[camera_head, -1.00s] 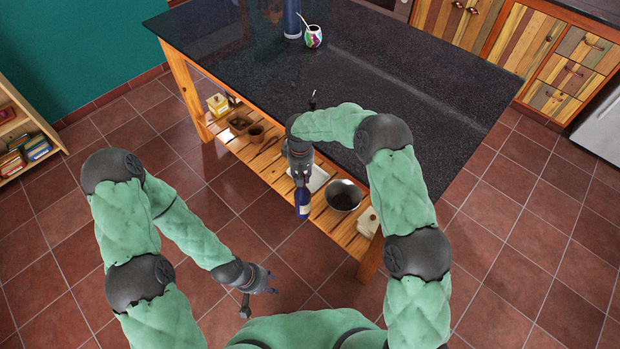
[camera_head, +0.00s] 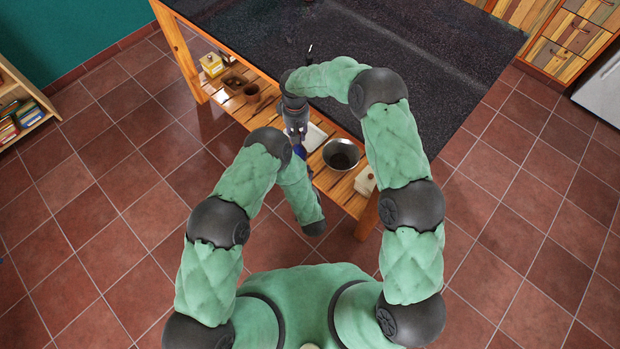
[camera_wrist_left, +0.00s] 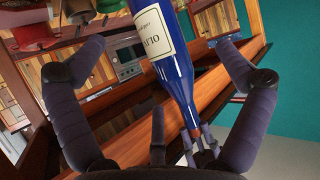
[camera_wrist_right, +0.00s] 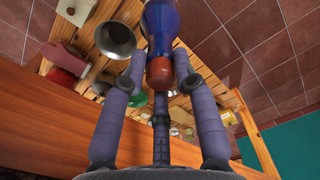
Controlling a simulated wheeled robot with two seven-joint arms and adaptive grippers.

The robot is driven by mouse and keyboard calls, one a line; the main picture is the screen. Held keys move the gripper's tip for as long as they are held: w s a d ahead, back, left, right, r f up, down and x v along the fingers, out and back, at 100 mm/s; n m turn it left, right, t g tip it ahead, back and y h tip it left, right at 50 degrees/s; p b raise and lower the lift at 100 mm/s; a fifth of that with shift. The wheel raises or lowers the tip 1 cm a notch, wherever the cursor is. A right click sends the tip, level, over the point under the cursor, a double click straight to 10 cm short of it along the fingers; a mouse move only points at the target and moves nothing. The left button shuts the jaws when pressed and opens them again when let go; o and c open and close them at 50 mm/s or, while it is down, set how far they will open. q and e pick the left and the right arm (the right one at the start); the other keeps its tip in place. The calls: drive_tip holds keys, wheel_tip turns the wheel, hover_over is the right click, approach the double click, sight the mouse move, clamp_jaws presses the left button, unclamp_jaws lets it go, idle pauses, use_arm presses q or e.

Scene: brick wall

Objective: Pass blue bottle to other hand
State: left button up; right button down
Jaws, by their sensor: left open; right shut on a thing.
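The blue bottle (camera_head: 299,149) hangs neck-up below my right gripper (camera_head: 295,128), mostly hidden in the head view. In the right wrist view my right gripper is shut on the bottle at its neck, the brown cap (camera_wrist_right: 160,72) between its fingers. In the left wrist view the blue bottle (camera_wrist_left: 169,65) with its white label lies between the spread fingers of my left gripper (camera_wrist_left: 158,55). The left gripper is open, and I cannot see it touch the bottle. In the head view my left forearm hides the left gripper.
The dark-topped table (camera_head: 375,50) stands ahead. Its slatted lower shelf (camera_head: 330,178) is beside the grippers and holds a metal bowl (camera_head: 341,154), a brown pot (camera_head: 251,92) and a yellow container (camera_head: 212,64). The tiled floor in front is clear.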

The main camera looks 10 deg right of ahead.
sight(305, 161)
drive_tip(key=shift+r, duration=0.1)
use_arm(q)
drive_tip(key=w, duration=0.3)
drive_tip(key=w+f+t, duration=0.1)
drive_tip(key=w, duration=0.3)
drive_tip(key=w+d+f+t+y, duration=0.1)
drive_tip(key=w, duration=0.3)
drive_tip(key=shift+w+d, duration=0.1)
drive_tip(key=shift+r, duration=0.1)
drive_tip(key=c, duration=1.4)
drive_tip(key=shift+r, duration=0.1)
drive_tip(key=shift+c, duration=0.5)
use_arm(e)
drive_tip(key=c, duration=0.9)
unclamp_jaws()
